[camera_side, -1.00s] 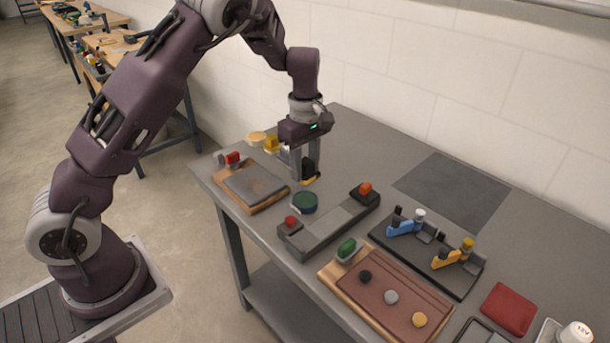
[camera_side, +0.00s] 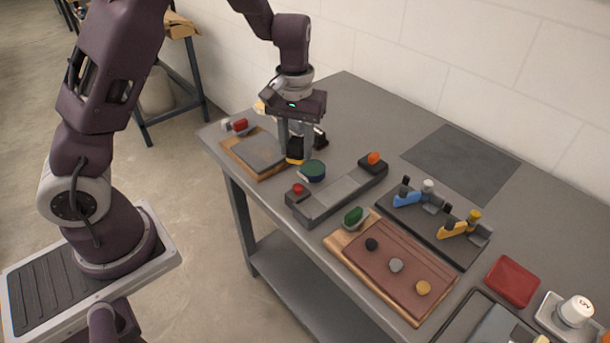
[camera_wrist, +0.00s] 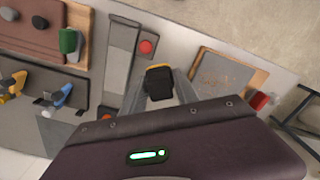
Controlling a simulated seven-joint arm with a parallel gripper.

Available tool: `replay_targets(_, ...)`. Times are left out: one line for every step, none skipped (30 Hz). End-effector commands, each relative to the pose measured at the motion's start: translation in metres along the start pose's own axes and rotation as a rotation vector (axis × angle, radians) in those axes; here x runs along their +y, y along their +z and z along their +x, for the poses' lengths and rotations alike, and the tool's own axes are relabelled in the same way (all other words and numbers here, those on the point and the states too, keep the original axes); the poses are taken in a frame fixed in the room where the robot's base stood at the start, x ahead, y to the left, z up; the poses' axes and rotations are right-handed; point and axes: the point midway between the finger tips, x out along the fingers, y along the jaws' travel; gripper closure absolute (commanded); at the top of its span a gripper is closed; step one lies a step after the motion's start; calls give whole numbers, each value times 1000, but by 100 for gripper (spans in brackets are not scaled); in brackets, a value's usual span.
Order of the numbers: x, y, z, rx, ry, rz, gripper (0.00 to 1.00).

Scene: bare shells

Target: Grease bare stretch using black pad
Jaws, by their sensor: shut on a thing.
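My gripper (camera_side: 296,154) is shut on the black pad (camera_side: 295,148), a black block with a yellow edge at its bottom. The pad also shows between the fingers in the wrist view (camera_wrist: 159,83). I cannot tell which stretch is bare.
A speckled grey plate (camera_side: 260,152) lies on the wooden board at left. A brown board (camera_side: 385,262) with round knobs and a dark tray (camera_side: 432,231) with blue and yellow clamps lie right. A dark mat (camera_side: 462,163) lies behind, with clear tabletop around it.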

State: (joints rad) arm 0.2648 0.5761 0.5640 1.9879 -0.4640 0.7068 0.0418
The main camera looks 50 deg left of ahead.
Motion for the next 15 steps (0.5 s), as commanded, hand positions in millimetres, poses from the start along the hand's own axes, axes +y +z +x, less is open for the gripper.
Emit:
replay_targets(-2, 9, -1, -1, 1, 123, 97)
replay_targets(-4, 14, -1, -1, 2, 203, 97)
replay_targets(-5, 20, -1, -1, 2, 296, 97)
replay_targets(-6, 24, -1, 1, 2, 356, 97)
replay_targets(-7, 27, -1, 0, 1, 406, 97)
replay_targets(-8, 30, -1, 1, 0, 461, 97)
replay_targets(-8, 32, -1, 1, 0, 492, 97)
replay_targets(-7, 32, -1, 2, 0, 516, 97)
replay_targets(-3, 31, -2, 3, 0, 535, 97)
replay_targets(2, 29, -2, 3, 1, 542, 97)
replay_targets(8, 25, -3, 5, 1, 544, 97)
replay_targets(20, 20, -4, 5, 1, 540, 97)
replay_targets(30, 16, -5, 6, 2, 535, 97)
replay_targets(40, 12, -6, 7, 2, 528, 97)
replay_targets(55, 7, -7, 6, 2, 519, 97)
